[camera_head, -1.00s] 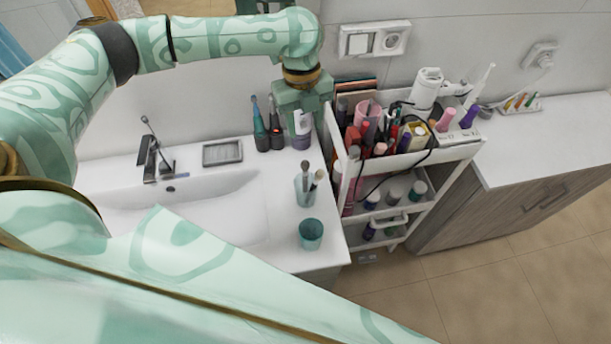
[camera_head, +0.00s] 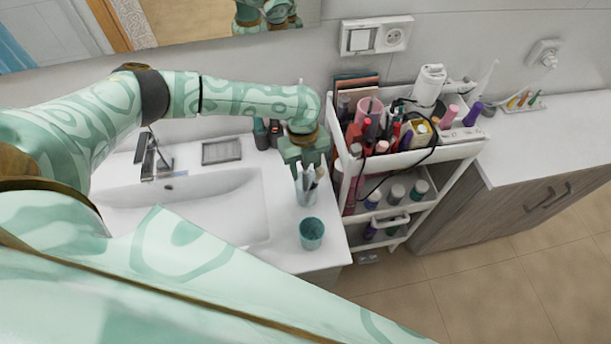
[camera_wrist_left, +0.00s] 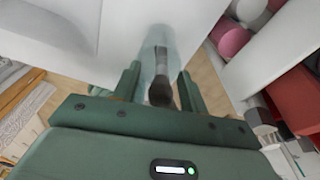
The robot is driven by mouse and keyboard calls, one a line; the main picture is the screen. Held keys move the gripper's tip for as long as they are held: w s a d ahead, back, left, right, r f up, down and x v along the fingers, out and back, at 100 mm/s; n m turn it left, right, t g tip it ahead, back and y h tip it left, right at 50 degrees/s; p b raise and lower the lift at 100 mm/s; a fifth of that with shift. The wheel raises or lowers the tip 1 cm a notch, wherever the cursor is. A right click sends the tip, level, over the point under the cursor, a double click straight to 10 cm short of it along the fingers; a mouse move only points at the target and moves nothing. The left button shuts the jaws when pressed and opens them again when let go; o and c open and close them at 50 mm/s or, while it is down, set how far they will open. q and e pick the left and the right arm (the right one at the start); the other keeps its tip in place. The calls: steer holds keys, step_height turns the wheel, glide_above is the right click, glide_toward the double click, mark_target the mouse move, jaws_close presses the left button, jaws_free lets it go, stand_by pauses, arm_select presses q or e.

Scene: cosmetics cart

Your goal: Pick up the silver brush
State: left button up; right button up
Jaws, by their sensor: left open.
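The silver brush (camera_wrist_left: 162,68), with dark bristles and a grey-silver body, stands in a clear glass cup (camera_wrist_left: 156,40) in the left wrist view. The cup also shows on the right end of the sink counter in the head view (camera_head: 306,199), with brush handles or heads rising from it. My left gripper (camera_head: 309,167) is just above this cup. In the left wrist view its fingers (camera_wrist_left: 160,84) are apart, one on each side of the brush, with gaps between. The gripper partly hides the brush tops in the head view. My right gripper is not in view.
A teal cup (camera_head: 312,234) stands at the counter's front right. A white cart (camera_head: 415,158) full of cosmetics is close on the right. Toothbrush-like items (camera_head: 262,134) stand behind the arm. The sink basin (camera_head: 190,205) and tap (camera_head: 149,158) are left.

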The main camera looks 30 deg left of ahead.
arm_select(q)
steer(key=shift+f, duration=0.55)
jaws_close()
steer(key=shift+r, duration=0.1)
